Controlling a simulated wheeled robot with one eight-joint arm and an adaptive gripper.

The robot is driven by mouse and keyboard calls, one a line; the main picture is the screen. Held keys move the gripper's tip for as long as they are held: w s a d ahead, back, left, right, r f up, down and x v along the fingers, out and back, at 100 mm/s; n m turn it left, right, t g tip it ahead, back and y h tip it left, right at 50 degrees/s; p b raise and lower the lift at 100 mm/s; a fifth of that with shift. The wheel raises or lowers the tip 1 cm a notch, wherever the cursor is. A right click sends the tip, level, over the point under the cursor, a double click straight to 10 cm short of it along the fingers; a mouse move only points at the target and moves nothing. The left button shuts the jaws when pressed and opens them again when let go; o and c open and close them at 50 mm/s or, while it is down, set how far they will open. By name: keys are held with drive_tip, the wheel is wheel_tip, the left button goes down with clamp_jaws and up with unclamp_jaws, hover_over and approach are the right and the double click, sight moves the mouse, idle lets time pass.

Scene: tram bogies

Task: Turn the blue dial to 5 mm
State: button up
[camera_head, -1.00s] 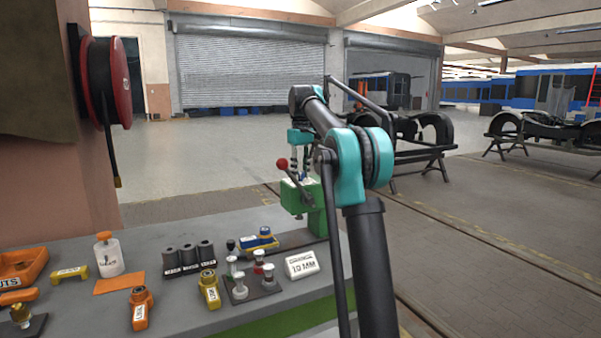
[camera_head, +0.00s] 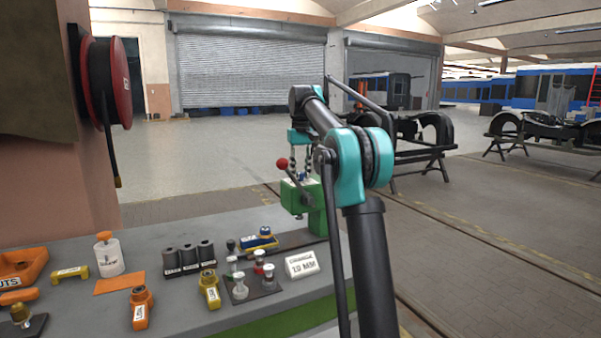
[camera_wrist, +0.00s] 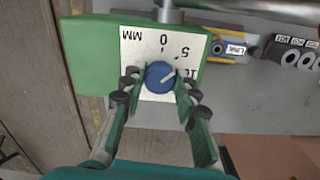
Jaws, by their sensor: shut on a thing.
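The blue dial (camera_wrist: 159,76) sits on a white scale plate (camera_wrist: 150,45) on a green block (camera_wrist: 92,68), upside down in the wrist view. The plate reads 0, 5, a partly covered mark that looks like 10, and MM. The dial's pale pointer line slants to the right and slightly up, seemingly between the 5 and that last mark. My gripper (camera_wrist: 158,83) has a finger on each side of the dial and is shut on it. In the head view, my gripper (camera_head: 301,166) is over the green block (camera_head: 318,215); the dial is hidden there.
A red-knobbed lever (camera_head: 282,164) stands beside the block. A white 10 MM sign (camera_head: 302,264), black cylinders (camera_head: 189,260), a yellow tool (camera_head: 209,290) and an orange tool (camera_head: 140,308) are on the grey bench (camera_head: 185,318). Open floor lies beyond.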

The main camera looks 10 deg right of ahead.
sight(300, 172)
drive_tip(key=o, duration=1.2)
drive_tip(key=shift+c, duration=0.2)
drive_tip(key=shift+r, duration=3.75)
